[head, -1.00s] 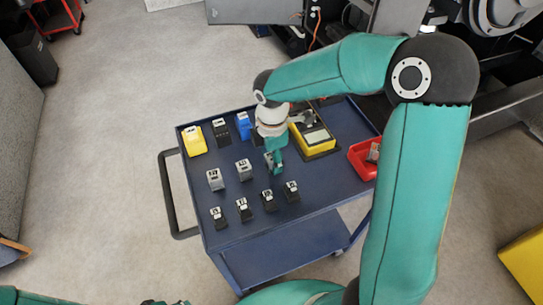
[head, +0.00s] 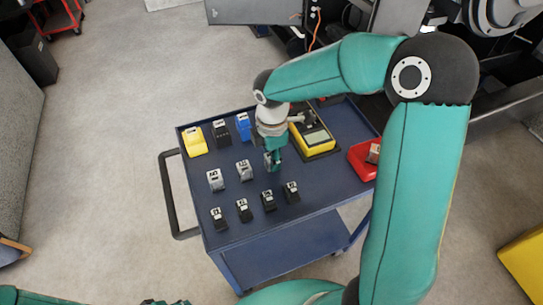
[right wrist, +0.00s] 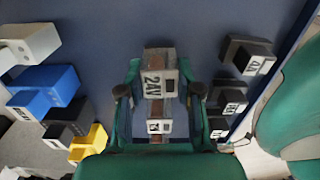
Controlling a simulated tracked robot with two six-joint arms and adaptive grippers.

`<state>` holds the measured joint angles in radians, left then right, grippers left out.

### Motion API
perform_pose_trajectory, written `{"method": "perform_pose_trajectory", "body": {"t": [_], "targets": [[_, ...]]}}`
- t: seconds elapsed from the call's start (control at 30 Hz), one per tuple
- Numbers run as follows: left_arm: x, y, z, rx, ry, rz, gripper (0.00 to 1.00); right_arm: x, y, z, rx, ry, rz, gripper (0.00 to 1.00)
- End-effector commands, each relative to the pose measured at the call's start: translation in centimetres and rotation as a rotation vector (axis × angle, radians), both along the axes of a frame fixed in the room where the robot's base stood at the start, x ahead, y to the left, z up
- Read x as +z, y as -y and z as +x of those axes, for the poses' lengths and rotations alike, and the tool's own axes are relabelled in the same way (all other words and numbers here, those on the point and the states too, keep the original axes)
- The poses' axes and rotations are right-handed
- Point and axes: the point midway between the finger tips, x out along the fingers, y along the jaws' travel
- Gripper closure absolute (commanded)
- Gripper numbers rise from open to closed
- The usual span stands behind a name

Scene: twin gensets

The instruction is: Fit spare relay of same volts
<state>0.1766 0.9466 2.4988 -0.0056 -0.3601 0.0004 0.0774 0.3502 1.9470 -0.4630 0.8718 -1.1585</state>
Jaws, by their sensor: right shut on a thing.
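My right gripper (head: 272,163) reaches down over the blue cart top (head: 320,182) in the head view. In the right wrist view the fingers of my right gripper (right wrist: 160,92) stand on both sides of a grey relay (right wrist: 155,62) with a white label that seems to read 24V, and are shut on it. In the head view the gripper mostly hides this relay. Two more grey relays, a left one (head: 215,180) and a right one (head: 243,170), stand to its left. Several small black relays with white labels, one of them here (head: 291,191), stand nearer the front.
A yellow block (head: 194,141), a black block (head: 221,132) and a blue block (head: 243,125) stand at the back left.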

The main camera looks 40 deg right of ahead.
Motion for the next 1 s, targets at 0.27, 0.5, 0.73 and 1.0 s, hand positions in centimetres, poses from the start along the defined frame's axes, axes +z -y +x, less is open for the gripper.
{"method": "perform_pose_trajectory", "body": {"t": [0.27, 0.5, 0.73, 1.0], "targets": [[1.2, 0.0, 0.0, 0.000, 0.000, 0.000, 0.60, 1.4, 0.0, 0.0, 0.000, 0.001, 0.000, 1.00], [2.0, 0.0, 0.0, 0.000, 0.000, 0.000, 0.60, 2.3, 0.0, 0.0, 0.000, 0.001, 0.000, 1.00], [2.4, 0.0, 0.0, 0.000, 0.000, 0.000, 0.60, 2.7, 0.0, 0.0, 0.000, 0.001, 0.000, 1.00], [4.2, 0.0, 0.0, 0.000, 0.000, 0.000, 0.60, 4.9, 0.0, 0.0, 0.000, 0.001, 0.000, 1.00]]}}
